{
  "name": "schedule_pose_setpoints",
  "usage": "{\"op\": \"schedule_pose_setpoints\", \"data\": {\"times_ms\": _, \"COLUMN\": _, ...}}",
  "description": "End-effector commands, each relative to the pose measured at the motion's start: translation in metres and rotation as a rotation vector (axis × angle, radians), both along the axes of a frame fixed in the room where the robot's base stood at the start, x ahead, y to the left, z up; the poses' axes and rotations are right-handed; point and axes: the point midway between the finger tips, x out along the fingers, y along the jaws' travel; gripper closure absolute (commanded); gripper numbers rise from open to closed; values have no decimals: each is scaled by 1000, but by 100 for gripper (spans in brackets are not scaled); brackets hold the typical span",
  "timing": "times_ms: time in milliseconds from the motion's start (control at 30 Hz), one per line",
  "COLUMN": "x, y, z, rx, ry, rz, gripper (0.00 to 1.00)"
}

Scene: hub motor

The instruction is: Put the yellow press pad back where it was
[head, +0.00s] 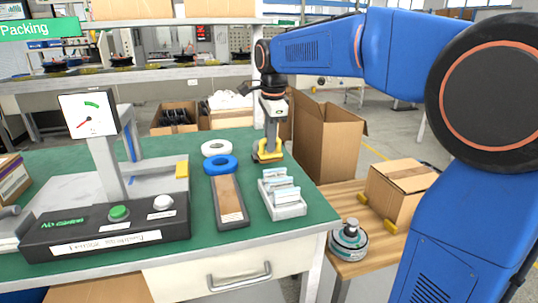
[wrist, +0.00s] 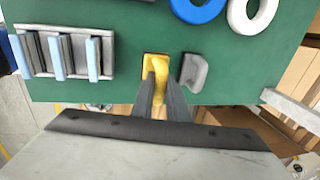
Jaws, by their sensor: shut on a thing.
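The yellow press pad (wrist: 155,64) is between the fingertips of my gripper (wrist: 160,90), low over the green table top (wrist: 130,28). In the head view my gripper (head: 269,145) points down at the table's far right corner, shut on the yellow pad (head: 268,156). Whether the pad touches the table is hard to tell. A small grey block (wrist: 194,71) lies just right of the pad in the wrist view. The test press with a dial (head: 88,120) stands at the left of the table, with another yellow block (head: 182,170) at its right side.
A white ring (head: 216,147), a blue ring (head: 221,164), a long tray (head: 228,199) and a rack of light-blue pieces (head: 283,195) stand between press and gripper. A button box (head: 105,228) is in front. An open carton (head: 328,137) stands beyond the right edge.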

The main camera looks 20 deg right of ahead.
Motion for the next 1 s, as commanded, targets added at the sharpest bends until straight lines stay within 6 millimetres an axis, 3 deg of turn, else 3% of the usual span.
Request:
{"op": "schedule_pose_setpoints", "data": {"times_ms": 400, "x": -1, "y": 0, "z": -42, "rx": 0, "ry": 3, "rz": 0, "gripper": 100}}
{"op": "schedule_pose_setpoints", "data": {"times_ms": 767, "x": 0, "y": 0, "z": -45, "rx": 0, "ry": 0, "rz": 0, "gripper": 100}}
{"op": "schedule_pose_setpoints", "data": {"times_ms": 800, "x": 0, "y": 0, "z": -46, "rx": 0, "ry": 0, "rz": 0, "gripper": 84}}
{"op": "schedule_pose_setpoints", "data": {"times_ms": 867, "x": 0, "y": 0, "z": -46, "rx": 0, "ry": 0, "rz": 0, "gripper": 70}}
{"op": "schedule_pose_setpoints", "data": {"times_ms": 1000, "x": 0, "y": 0, "z": -46, "rx": 0, "ry": 0, "rz": 0, "gripper": 68}}
